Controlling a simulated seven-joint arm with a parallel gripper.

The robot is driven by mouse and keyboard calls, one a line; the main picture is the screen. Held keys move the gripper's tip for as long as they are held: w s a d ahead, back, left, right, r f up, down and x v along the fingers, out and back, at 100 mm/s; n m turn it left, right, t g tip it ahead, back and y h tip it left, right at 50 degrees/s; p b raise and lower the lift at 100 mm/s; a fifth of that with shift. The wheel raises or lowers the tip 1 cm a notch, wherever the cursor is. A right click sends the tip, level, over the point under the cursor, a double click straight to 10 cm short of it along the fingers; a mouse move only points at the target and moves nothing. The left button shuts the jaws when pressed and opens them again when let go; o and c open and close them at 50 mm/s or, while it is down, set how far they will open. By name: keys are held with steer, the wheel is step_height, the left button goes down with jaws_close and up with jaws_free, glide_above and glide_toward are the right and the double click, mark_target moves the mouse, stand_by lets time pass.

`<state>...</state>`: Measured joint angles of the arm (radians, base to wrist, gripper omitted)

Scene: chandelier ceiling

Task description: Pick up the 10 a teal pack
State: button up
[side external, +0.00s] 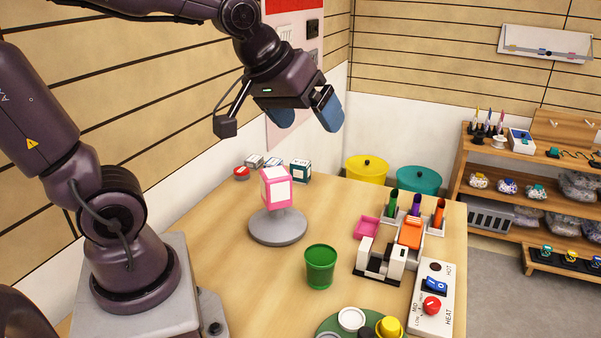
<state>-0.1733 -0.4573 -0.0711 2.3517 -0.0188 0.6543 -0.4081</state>
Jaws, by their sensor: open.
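A small dark teal pack (300,171) with a white label stands at the back of the wooden table, at the right end of a short row of small items. The printing on its label is too small to read. My gripper (306,116) is open, with its two blue fingers apart and nothing between them. It hangs well above the table, higher in the picture than the teal pack and apart from it.
Beside the pack are two small boxes (272,168) and a red round item (241,173). A pink box (276,188) sits on a grey round stand (278,227) in front. A green cup (320,266), pen holder (413,215) and heat control panel (432,297) stand further forward.

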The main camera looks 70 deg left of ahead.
steer(key=w+a+f+n+t+y, duration=0.1)
steer(key=w+a+f+n, duration=0.2)
steer(key=w+a+n, duration=0.75)
steer(key=n+t+y, duration=0.2)
steer(key=n+y, duration=0.6)
steer(key=n, duration=2.1)
glide_above(298, 167)
steer(key=shift+m, duration=0.25)
steer(key=f, duration=2.2)
steer(key=shift+w+f, duration=0.25)
steer(key=shift+s+a+f+g, duration=0.15)
steer(key=shift+a+f+g, duration=0.1)
steer(key=shift+f+g, duration=0.1)
step_height(298, 167, down, 6)
steer(key=shift+d+f, duration=0.1)
steer(key=shift+f, duration=0.1)
steer(key=shift+x, duration=1.05)
steer(key=shift+w+a+f, duration=0.25)
steer(key=shift+w+a, duration=0.1)
